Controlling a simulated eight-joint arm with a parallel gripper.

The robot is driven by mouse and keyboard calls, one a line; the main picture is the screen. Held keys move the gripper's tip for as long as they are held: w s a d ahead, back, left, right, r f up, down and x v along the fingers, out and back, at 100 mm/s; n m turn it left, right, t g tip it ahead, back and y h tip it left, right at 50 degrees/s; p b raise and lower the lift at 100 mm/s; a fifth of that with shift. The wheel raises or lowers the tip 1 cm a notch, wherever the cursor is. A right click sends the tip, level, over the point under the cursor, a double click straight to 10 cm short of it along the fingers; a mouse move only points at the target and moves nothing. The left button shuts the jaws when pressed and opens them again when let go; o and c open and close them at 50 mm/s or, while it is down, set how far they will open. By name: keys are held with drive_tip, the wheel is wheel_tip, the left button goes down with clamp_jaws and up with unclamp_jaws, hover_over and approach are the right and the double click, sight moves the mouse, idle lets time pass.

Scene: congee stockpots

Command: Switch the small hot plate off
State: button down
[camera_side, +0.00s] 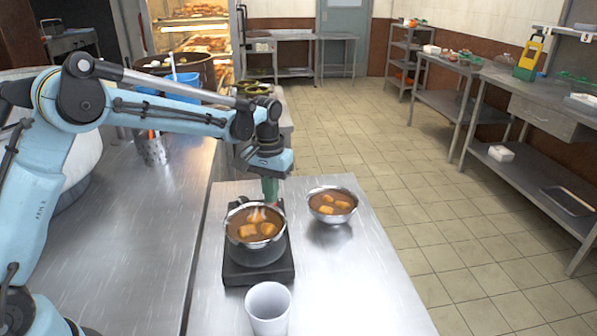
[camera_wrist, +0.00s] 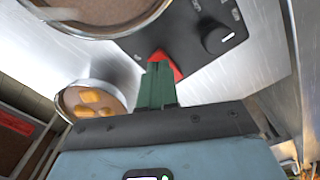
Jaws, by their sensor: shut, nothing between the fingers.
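The small hot plate (camera_side: 258,274) is a black slab on the steel counter, with a steel pot (camera_side: 256,254) of brown liquid and orange pieces on it. In the wrist view the plate's black panel (camera_wrist: 185,32) shows a round black knob (camera_wrist: 225,38) with a white line, and small markings too blurred to read. My gripper (camera_side: 270,196) is at the plate's far side, behind the pot. Its green fingers (camera_wrist: 157,82) are shut and empty, pointing down over the panel's edge, apart from the knob. A red shape (camera_wrist: 165,64) shows at the fingertips; I cannot tell what it belongs to.
A steel bowl (camera_side: 331,216) with orange pieces stands right of the plate; it also shows in the wrist view (camera_wrist: 68,108). A white cup (camera_side: 268,310) stands in front of the plate. The counter's right front (camera_side: 365,285) is clear.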

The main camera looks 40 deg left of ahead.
wheel_tip(320, 180, up, 7)
drive_tip(key=shift+d+f, duration=0.15)
drive_tip(key=shift+f, duration=0.05)
idle(0.6)
drive_tip(key=shift+s, duration=0.1)
drive_tip(key=s+d+r+m+t, duration=0.1)
drive_tip(key=s+m+t, duration=0.2)
drive_tip(key=s, duration=1.7)
drive_tip(key=shift+t, duration=2.1)
